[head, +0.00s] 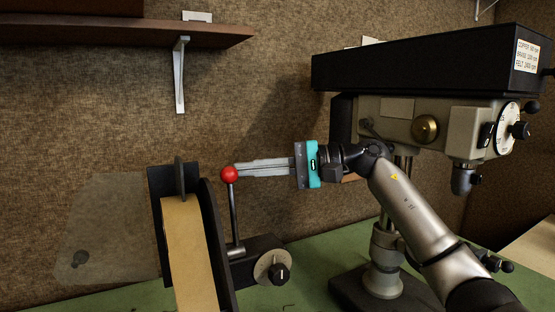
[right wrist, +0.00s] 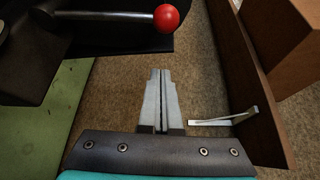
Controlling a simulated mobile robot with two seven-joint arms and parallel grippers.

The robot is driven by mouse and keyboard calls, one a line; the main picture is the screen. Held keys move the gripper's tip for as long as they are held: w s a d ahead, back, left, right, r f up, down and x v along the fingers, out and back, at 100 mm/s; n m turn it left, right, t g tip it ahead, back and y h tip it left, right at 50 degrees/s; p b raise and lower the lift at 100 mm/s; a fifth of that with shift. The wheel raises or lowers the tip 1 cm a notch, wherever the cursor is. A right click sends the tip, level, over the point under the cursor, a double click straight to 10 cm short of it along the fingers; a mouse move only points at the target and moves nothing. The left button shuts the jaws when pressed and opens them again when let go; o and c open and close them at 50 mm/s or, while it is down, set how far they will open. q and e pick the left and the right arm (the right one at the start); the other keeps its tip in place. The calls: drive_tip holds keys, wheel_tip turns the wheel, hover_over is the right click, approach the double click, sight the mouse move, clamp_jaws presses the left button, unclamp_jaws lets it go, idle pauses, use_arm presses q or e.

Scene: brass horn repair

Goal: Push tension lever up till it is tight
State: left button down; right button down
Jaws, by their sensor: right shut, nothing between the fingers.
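The tension lever is a thin metal rod (head: 234,212) with a red ball knob (head: 229,174) on its top end. It stands nearly upright beside the belt sander (head: 190,245). My right gripper (head: 240,168) comes in from the right, its fingers shut and empty. In the head view its fingertips are right at the red knob; whether they touch it I cannot tell. In the right wrist view the shut fingers (right wrist: 160,75) point up the picture, and the red knob (right wrist: 166,18) is beyond their tips with a gap visible. My left gripper is not in view.
A drill press (head: 400,95) stands on the green bench (head: 315,265) to the right. A control dial (head: 275,268) sits low beside the lever. A wooden shelf (head: 120,32) with a white bracket (head: 180,75) hangs on the back wall. A clear shield (head: 105,225) is left of the sander.

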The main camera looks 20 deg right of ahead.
drive_tip(key=shift+s+a+r+p, duration=0.15)
drive_tip(key=shift+s+a+p, duration=0.1)
drive_tip(key=shift+s+a, duration=0.45)
drive_tip(key=shift+s+a+r+p, duration=0.2)
drive_tip(key=shift+s+a, duration=0.25)
drive_tip(key=shift+s, duration=0.3)
